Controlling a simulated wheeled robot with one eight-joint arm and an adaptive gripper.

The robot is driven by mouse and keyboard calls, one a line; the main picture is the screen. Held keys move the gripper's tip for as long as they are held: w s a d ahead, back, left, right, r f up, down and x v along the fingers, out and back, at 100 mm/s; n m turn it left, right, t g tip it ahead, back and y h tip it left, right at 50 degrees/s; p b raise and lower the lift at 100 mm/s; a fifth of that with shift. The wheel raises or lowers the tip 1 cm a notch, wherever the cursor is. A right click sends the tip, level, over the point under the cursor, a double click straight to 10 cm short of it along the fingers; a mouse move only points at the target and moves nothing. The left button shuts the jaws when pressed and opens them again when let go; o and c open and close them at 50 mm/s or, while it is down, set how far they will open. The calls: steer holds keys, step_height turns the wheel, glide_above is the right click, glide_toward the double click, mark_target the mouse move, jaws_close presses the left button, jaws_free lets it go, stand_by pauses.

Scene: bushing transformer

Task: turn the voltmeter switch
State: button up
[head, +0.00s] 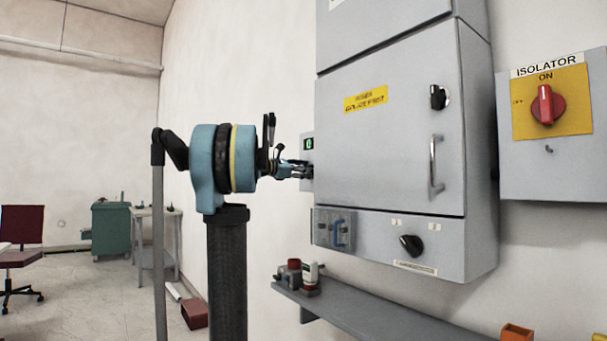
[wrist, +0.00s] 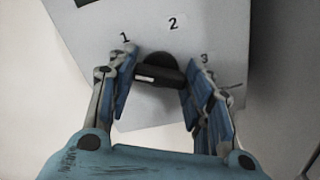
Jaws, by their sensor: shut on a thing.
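The voltmeter switch is a black knob (wrist: 158,70) on a light grey panel (wrist: 200,25) marked 1, 2 and 3, in the wrist view. Its bar lies roughly crosswise, with a white mark at its left end, on the side of the 1. My gripper (wrist: 162,68) is shut on the knob, one finger at each end of the bar. In the head view my gripper (head: 300,171) reaches a small grey box with a green display (head: 308,144), left of the big cabinet. The knob itself is hidden there.
The grey cabinet (head: 390,140) with a handle and black knobs stands just right of my gripper. An isolator box (head: 550,150) with a red switch is further right. A shelf (head: 375,315) with small items runs below.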

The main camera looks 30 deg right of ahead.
steer(key=m, duration=0.5)
steer(key=shift+a+f+m, duration=0.1)
steer(key=shift+m, duration=0.3)
stand_by(0.4)
steer(key=o, duration=1)
steer(key=shift+o, duration=0.2)
steer(key=a, duration=1.2)
steer(key=shift+s, duration=0.35)
